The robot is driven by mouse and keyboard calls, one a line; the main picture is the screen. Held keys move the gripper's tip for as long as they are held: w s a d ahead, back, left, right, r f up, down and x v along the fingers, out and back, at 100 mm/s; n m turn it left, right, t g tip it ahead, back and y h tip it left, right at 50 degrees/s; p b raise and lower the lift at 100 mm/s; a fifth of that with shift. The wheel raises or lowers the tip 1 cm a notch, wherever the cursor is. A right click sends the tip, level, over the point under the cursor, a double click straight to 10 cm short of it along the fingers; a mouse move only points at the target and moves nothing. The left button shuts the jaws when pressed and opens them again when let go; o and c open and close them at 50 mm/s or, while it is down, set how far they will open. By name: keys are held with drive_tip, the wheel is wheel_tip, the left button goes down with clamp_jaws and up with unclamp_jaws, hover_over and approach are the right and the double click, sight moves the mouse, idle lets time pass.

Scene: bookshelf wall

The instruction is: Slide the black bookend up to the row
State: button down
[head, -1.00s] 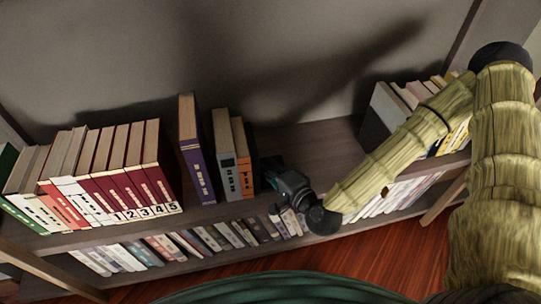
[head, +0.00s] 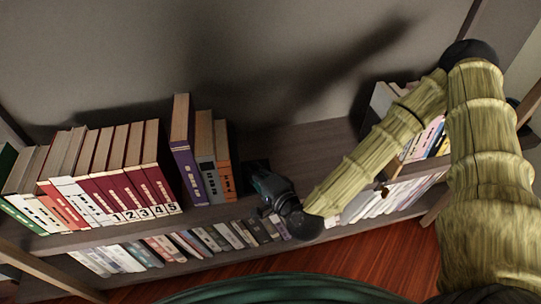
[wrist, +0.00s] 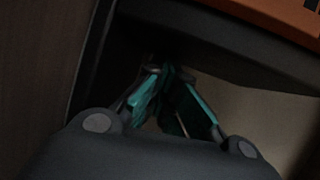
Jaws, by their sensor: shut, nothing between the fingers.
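The black bookend (head: 256,164) stands on the upper shelf just right of the orange book (head: 225,172), partly hidden by my gripper. In the wrist view the dark bookend (wrist: 215,58) fills the area ahead of the fingertips, with the orange book (wrist: 285,15) beyond it. My gripper (head: 255,178) is shut and empty, its teal fingers at the bookend's right side; contact is too dark to confirm. A narrow gap shows between burgundy and purple.
More books (head: 410,125) stand at the right end of the shelf, partly behind my arm. The shelf board (head: 310,145) between them and the bookend is bare. A lower shelf holds a line of books (head: 210,238). The back wall (head: 230,50) is clear.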

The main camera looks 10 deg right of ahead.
drive_tip(key=shift+a, duration=0.6)
drive_tip(key=shift+a, duration=1.4)
drive_tip(key=shift+d, duration=0.15)
drive_tip(key=shift+d+p, duration=0.45)
drive_tip(key=shift+d, duration=1.45)
